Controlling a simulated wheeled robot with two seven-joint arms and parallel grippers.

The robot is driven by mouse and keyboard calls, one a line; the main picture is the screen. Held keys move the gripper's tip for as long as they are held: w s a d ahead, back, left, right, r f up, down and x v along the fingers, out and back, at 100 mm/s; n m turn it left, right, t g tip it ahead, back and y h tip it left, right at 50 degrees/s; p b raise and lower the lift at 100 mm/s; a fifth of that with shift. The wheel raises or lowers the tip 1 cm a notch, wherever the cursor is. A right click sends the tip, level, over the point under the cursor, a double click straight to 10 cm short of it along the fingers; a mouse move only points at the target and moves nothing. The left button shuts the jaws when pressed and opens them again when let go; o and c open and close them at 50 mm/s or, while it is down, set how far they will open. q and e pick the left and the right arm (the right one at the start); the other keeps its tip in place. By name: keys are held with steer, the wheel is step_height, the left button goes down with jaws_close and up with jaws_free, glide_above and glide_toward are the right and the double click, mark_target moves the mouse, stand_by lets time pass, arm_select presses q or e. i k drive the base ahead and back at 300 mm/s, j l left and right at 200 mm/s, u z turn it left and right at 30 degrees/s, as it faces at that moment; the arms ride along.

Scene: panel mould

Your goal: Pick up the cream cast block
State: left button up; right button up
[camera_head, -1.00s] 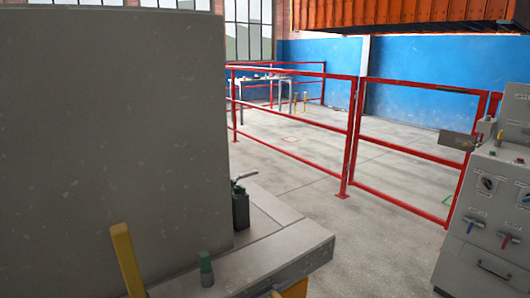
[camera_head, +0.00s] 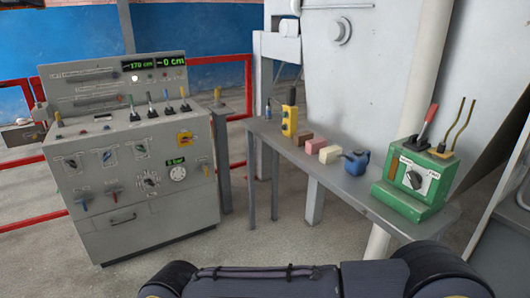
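The cream cast block (camera_head: 329,154) lies on a narrow grey table (camera_head: 373,194) right of the picture's middle. It sits between a pink block (camera_head: 315,145) on its left and a small blue can with a spout (camera_head: 355,162) on its right. Its top and front faces show clearly. Neither of my grippers is in the picture. Only dark parts of my own body show along the bottom edge.
A brown block (camera_head: 304,138) and a yellow control box (camera_head: 289,120) stand further left on the table. A green lever box (camera_head: 414,182) fills its right end. A grey control console (camera_head: 140,178) stands left.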

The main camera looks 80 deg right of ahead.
mark_target(328, 155)
steer(key=z, duration=3.2)
steer(key=i+j+u, duration=0.15)
steer(key=i+u, duration=0.25)
steer(key=i, duration=0.6)
steer(key=i+l+u, duration=0.2)
steer(key=i+u, duration=0.2)
steer(key=i, duration=0.6)
steer(key=i+l, duration=0.1)
steer(key=l, duration=0.2)
steer(key=i+l, duration=0.1)
steer(key=l, duration=0.25)
